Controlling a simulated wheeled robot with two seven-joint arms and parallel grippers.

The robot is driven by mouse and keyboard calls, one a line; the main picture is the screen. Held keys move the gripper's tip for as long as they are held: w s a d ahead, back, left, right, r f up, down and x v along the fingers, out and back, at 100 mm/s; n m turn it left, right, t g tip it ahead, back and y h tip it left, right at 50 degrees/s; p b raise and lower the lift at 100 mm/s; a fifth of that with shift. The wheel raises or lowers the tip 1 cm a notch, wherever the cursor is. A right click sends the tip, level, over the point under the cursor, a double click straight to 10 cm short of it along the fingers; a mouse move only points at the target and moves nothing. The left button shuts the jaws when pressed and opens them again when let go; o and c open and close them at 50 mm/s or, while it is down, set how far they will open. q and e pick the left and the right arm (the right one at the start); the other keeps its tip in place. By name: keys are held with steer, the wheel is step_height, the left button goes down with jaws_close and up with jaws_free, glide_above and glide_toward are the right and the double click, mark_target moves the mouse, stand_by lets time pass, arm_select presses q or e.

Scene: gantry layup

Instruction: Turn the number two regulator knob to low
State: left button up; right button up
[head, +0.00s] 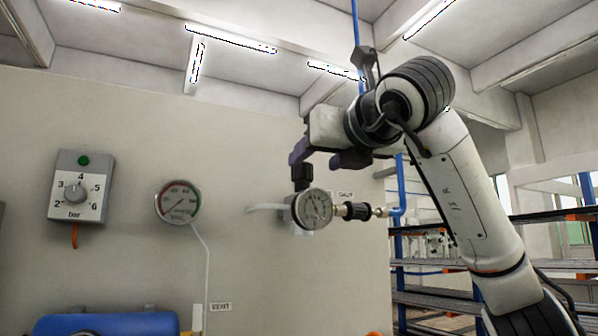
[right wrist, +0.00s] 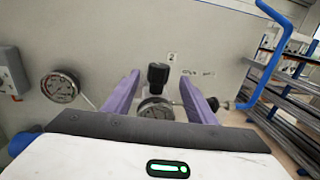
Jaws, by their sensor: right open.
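The regulator's black knob (head: 302,176) stands upright above a round gauge (head: 313,208) on the wall. My right gripper (head: 322,160) is open, with its purple fingers around the level of the knob's top. In the right wrist view the knob (right wrist: 158,75) shows between the two spread fingers, with a gap on each side. A small label marked 2 (right wrist: 172,57) is on the wall just behind the knob. I cannot see any contact with the knob. The knob's setting cannot be read. My left gripper is not in view.
A blue tank (head: 105,323) is below. A blue pipe (head: 401,190) and shelving (head: 440,297) stand to the right.

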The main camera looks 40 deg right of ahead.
mark_target(306, 167)
steer(key=x, duration=0.7)
steer(key=shift+w+d, duration=0.1)
steer(key=shift+w, duration=0.2)
steer(key=c, duration=1)
steer(key=shift+p, duration=0.3)
steer(key=shift+c, duration=0.2)
